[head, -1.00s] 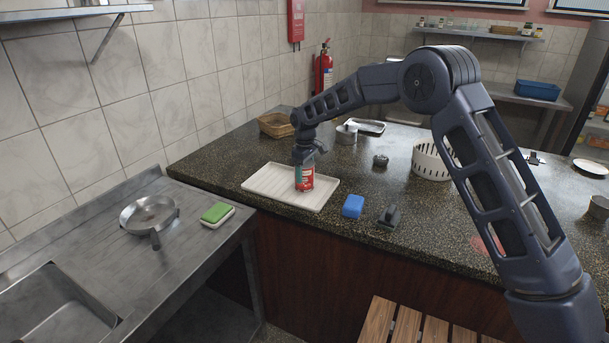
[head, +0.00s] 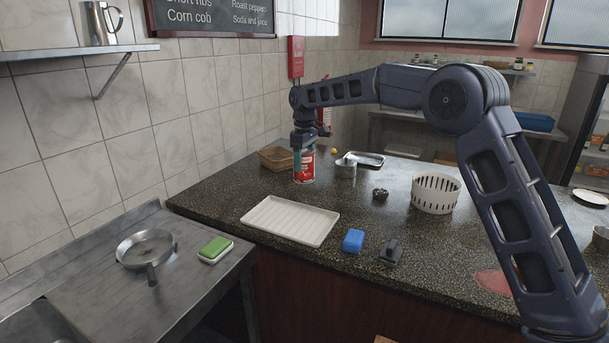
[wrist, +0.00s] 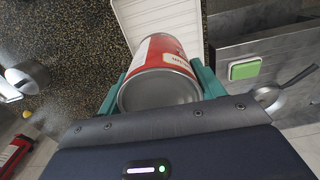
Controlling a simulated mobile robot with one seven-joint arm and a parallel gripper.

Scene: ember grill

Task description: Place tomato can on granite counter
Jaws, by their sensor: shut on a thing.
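The tomato can (head: 304,168) is red and white with a metal lid. It is upright in the head view, and in the wrist view the can (wrist: 160,80) sits between the green fingers. My gripper (head: 304,150) is shut on it from above. The can is over the back part of the dark speckled granite counter (head: 225,195), behind the white tray; I cannot tell whether its base touches the counter. The white ribbed tray (head: 290,221) is empty and also shows in the wrist view (wrist: 150,18).
A wicker basket (head: 275,158) and a small metal pot (head: 345,168) stand near the can. A white perforated basket (head: 435,193), a blue block (head: 353,240) and a dark tool (head: 391,250) are farther right and front. The steel counter at left holds a pan (head: 146,249) and sponge (head: 215,248).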

